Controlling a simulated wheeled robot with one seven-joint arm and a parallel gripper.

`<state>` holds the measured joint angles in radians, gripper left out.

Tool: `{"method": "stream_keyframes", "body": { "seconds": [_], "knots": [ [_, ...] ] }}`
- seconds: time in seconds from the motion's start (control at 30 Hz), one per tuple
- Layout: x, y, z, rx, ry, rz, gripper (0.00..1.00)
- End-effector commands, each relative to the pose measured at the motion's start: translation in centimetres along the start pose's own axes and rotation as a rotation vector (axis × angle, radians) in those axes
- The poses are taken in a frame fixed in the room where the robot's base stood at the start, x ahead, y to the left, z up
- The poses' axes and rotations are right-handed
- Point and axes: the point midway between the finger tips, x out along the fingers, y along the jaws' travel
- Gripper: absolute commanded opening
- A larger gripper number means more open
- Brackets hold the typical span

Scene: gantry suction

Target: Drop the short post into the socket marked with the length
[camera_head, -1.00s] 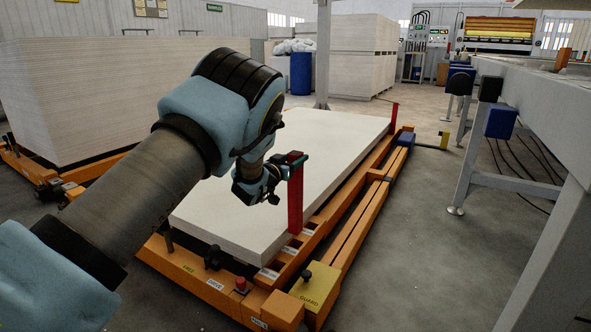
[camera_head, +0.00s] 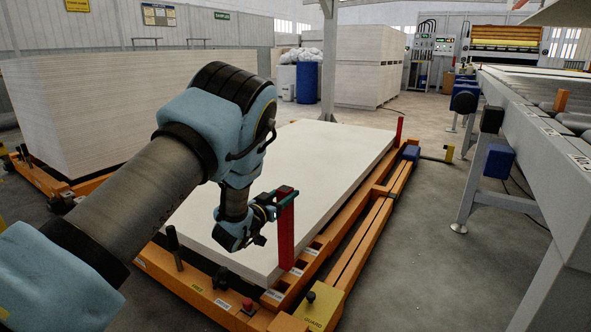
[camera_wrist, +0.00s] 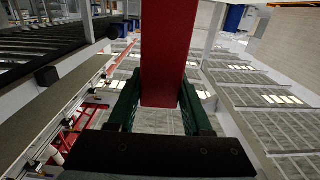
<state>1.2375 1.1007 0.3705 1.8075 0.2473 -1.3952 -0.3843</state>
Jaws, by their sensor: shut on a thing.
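A red post (camera_head: 286,235) hangs upright in my gripper (camera_head: 284,194), which is shut on its upper part. In the wrist view the same red post (camera_wrist: 168,60) stands between the two green fingers. In the head view its lower end shows against the near right side of the white board stack (camera_head: 285,170), close to the labelled orange rail (camera_head: 330,225). I cannot tell whether the end is clear of the rail. White labels (camera_head: 297,271) mark places along this rail; their writing is too small to read.
Another red post (camera_head: 399,130) stands at the stack's far right corner. A yellow GUARD block (camera_head: 318,306) with a black knob and a red button (camera_head: 248,305) are at the near end. A roller conveyor (camera_head: 545,150) stands right; the floor between is mostly clear.

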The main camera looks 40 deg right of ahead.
Motion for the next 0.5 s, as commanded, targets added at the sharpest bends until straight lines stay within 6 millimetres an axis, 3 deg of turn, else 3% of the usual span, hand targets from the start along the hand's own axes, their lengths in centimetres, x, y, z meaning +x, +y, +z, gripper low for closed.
{"method": "stream_keyframes", "body": {
  "seconds": [0.2, 0.5],
  "knots": [
    [-3.0, 0.2, 0.6, 0.001, 0.005, -0.004, 0.0],
    [-3.4, 0.2, 0.8, 0.003, 0.009, -0.005, 0.0]
  ]
}}
